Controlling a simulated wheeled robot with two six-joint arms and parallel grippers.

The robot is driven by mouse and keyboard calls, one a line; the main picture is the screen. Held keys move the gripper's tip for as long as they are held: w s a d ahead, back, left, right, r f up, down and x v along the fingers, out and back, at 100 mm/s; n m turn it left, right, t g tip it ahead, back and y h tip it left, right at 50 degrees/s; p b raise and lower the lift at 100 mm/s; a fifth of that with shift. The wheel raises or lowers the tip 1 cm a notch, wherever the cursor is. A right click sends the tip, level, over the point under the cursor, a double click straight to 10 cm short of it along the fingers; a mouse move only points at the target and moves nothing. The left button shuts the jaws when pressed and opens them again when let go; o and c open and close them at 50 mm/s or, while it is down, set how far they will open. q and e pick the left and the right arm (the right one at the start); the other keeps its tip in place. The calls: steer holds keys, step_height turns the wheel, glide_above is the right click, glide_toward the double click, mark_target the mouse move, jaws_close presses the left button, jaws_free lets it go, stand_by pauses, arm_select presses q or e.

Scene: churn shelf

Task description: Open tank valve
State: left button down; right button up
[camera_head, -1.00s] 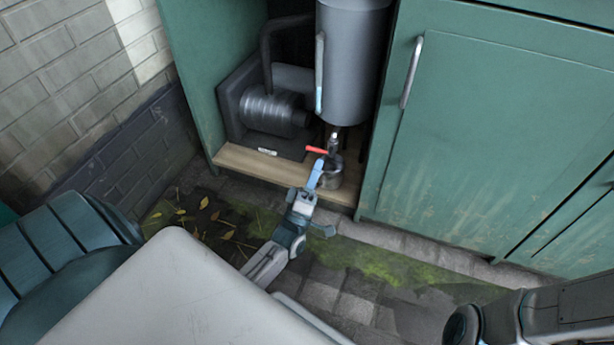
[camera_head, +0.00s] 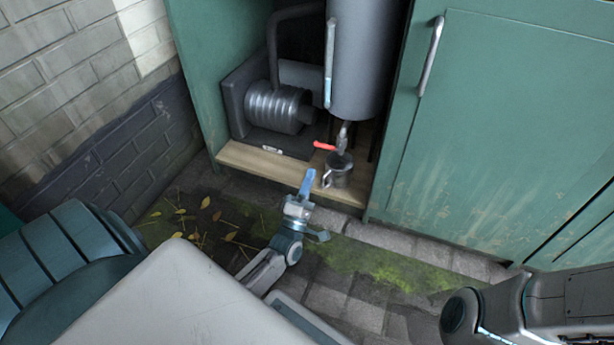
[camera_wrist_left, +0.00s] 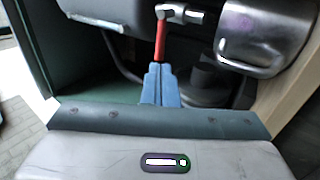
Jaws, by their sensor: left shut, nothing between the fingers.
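The grey tank (camera_head: 365,60) hangs in the open cabinet bay. Below it is a metal valve (camera_head: 343,138) with a red handle (camera_head: 324,146) that points left in the head view. A metal mug (camera_head: 340,174) stands upright on the wooden shelf under the valve. My left gripper (camera_head: 311,172) has its blue fingers together and empty, in front of the shelf edge, lower left of the handle and apart from it. In the left wrist view the red handle (camera_wrist_left: 160,42) lines up just beyond the fingertips (camera_wrist_left: 160,67), with the mug (camera_wrist_left: 265,35) to the right. My right gripper is out of view.
A ribbed cylindrical unit (camera_head: 278,108) with a dark pipe sits left of the tank. The wooden shelf (camera_head: 262,163) has a bare front edge. A closed green door (camera_head: 490,120) is on the right. A brick wall (camera_head: 80,90) bounds the left.

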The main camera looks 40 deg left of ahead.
arm_select(q)
steer(key=shift+b+x, duration=0.9)
steer(key=shift+x, duration=2)
